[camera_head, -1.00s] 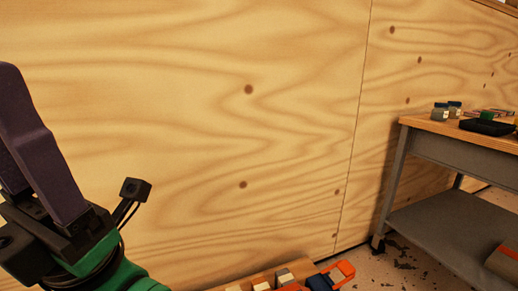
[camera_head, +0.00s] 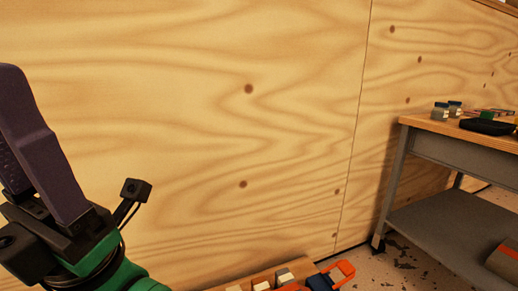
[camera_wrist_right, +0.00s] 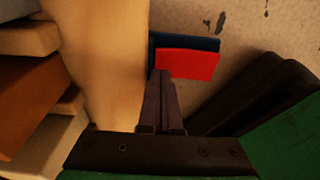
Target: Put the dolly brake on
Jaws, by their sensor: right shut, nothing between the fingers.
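The dolly shows at the bottom of the head view as a pale wooden edge (camera_head: 245,280) with several blocks and rolls on it. An orange loop-shaped part (camera_head: 346,268) with a dark blue piece (camera_head: 320,282) sits at its right end. In the right wrist view a red pad (camera_wrist_right: 188,65) on a dark blue part lies beside the wooden board (camera_wrist_right: 105,60); it looks like the brake pedal. My right gripper (camera_wrist_right: 161,78) is shut and empty, its tips at the pad's left edge; contact is unclear. My left gripper (camera_head: 35,140) is raised at the left, its opening unclear.
A plywood wall (camera_head: 200,130) fills the background. A grey bench (camera_head: 400,180) with jars and a black tray (camera_head: 487,126) stands at the right. Speckled floor (camera_head: 400,262) is open between the bench and the dolly.

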